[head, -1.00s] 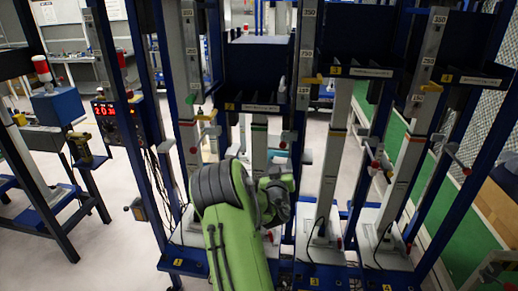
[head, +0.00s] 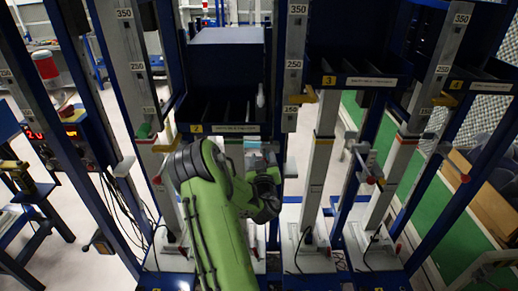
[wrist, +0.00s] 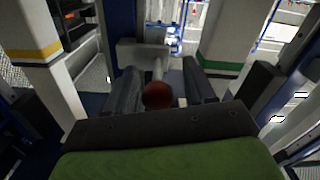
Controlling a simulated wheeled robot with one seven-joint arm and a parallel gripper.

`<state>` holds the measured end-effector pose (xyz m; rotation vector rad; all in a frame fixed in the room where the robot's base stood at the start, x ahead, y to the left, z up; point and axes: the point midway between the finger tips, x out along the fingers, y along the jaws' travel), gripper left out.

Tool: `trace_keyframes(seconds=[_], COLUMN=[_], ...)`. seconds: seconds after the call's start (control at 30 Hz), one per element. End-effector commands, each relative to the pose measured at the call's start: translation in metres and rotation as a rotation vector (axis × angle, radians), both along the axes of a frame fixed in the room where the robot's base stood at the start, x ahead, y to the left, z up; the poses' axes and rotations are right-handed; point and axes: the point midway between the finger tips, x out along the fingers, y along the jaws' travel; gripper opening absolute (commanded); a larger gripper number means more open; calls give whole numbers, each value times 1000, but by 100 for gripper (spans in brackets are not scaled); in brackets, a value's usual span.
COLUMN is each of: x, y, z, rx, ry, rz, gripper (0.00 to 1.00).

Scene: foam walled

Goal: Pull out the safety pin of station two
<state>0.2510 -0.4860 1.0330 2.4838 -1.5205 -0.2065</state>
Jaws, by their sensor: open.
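A dark red ball knob (wrist: 158,95) on a pale shaft shows in the wrist view; I take it for the safety pin. The shaft runs to a grey block (wrist: 143,54) beyond it. My gripper (wrist: 163,88) is open, with one dark finger on each side of the knob; I see no clear contact. In the head view, my green arm and gripper (head: 266,186) are in front of station two, below its bin marked with a yellow label 2 (head: 197,128). My arm hides the pin there.
A post with a yellow band (wrist: 40,50) stands left in the wrist view, one with a green band (wrist: 222,66) right. Cables hang at the left.

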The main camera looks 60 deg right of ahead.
Motion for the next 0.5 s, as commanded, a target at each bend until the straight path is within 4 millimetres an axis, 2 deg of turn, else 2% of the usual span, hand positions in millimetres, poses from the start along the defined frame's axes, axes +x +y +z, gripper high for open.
trace_keyframes(seconds=[0.23, 0.5], x=[-1, -1], y=[0, 0], z=[0, 0], rx=[0, -1], ry=[0, 0], rz=[-1, 0], gripper=[54, 14])
